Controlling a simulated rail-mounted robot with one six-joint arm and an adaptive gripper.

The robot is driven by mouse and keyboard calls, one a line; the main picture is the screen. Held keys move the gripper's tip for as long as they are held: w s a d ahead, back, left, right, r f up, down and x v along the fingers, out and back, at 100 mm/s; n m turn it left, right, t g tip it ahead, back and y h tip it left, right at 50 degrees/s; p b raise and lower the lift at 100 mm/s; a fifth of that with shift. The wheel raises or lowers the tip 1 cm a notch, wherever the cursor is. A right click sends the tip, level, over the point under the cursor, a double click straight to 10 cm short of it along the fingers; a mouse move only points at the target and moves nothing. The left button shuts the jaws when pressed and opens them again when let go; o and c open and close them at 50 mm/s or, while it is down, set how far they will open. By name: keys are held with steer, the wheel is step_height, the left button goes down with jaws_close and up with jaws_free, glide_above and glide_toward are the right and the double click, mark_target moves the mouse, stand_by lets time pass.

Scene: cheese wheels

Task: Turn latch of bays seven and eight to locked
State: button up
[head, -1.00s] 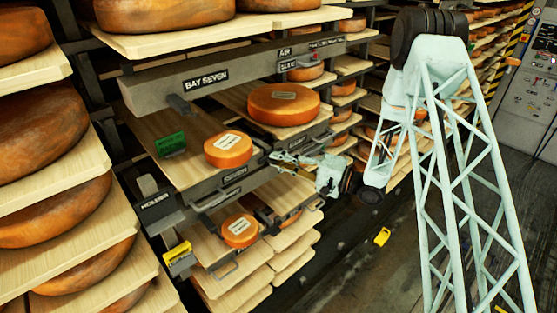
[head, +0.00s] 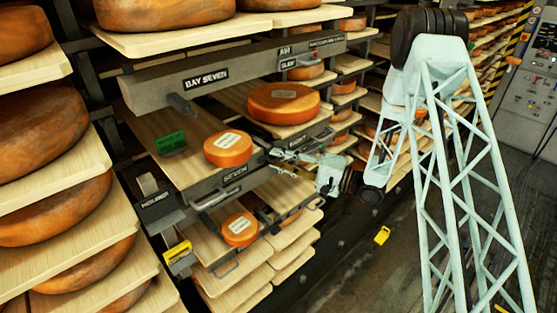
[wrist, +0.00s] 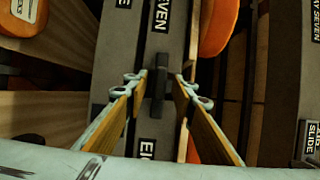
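My gripper (head: 275,157) is at the front rail on the right of the SEVEN label in the head view. In the wrist view my gripper (wrist: 159,80) is open, its two fingers on either side of a small dark latch handle (wrist: 158,90). The handle lies lengthwise between the SEVEN label (wrist: 161,16) and a partly hidden label starting "EI" (wrist: 146,149). A gap shows between the handle and each fingertip. In the head view the latch is hidden or too small to make out behind my gripper.
An upper beam (head: 240,74) reads BAY SEVEN. A cheese wheel (head: 228,149) sits on a board near a green tag (head: 171,143); another wheel (head: 284,103) is behind. A yellow tag (head: 178,252) is lower left. Shelves crowd the left; open floor lies lower right.

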steer(key=v, duration=1.2)
stand_by(0.3)
stand_by(0.6)
